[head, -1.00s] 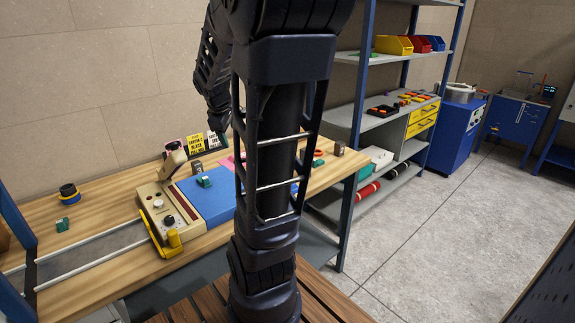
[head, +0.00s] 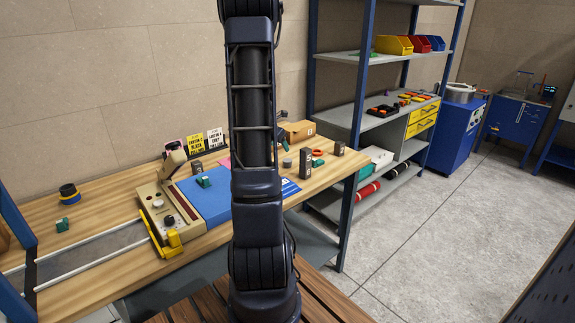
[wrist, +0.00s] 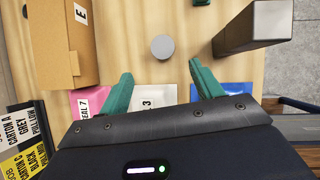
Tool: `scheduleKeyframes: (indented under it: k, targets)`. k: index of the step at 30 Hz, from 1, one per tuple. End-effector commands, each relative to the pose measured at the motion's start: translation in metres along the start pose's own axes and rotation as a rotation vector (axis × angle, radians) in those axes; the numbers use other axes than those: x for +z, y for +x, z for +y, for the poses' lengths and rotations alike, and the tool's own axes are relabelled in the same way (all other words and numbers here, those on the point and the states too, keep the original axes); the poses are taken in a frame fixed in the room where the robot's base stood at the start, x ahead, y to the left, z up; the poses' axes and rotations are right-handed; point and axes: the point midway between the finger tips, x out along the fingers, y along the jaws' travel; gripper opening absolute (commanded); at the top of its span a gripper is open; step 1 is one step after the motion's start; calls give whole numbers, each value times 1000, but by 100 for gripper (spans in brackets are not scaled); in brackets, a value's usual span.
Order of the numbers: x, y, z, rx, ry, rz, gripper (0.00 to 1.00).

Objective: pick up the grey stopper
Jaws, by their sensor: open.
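The grey stopper (wrist: 162,47) is a small round grey piece standing on the wooden bench in the wrist view. It also shows in the head view (head: 287,162), just right of my arm. My gripper (wrist: 160,74) has its two green fingers spread wide with nothing between them. The stopper lies ahead of the fingertips, close to the middle of the gap and apart from both. In the head view my gripper is mostly hidden by my arm.
A cardboard box (wrist: 62,42) stands left of the stopper and a dark grey block (wrist: 253,27) stands right of it. A pink sheet (wrist: 92,103) and a white label card (wrist: 154,97) lie below. Sign cards (wrist: 25,140) stand at lower left.

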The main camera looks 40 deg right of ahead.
Motion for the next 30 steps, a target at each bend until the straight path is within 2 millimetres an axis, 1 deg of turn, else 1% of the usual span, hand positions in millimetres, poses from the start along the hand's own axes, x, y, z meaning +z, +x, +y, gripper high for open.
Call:
scheduleKeyframes:
  k: [1,3,8,11,18,25,30]
  targets:
    - [2,7,-1,-4,-21,1,65]
    - [4,13,-2,-6,-44,0,65]
    - [5,22,-3,-7,-56,0,65]
    - [5,32,-2,-7,-55,1,65]
    - [4,63,-3,-8,-55,1,65]
    - [2,78,-3,-7,-54,1,65]
    - [-3,100,-4,-8,-55,1,65]
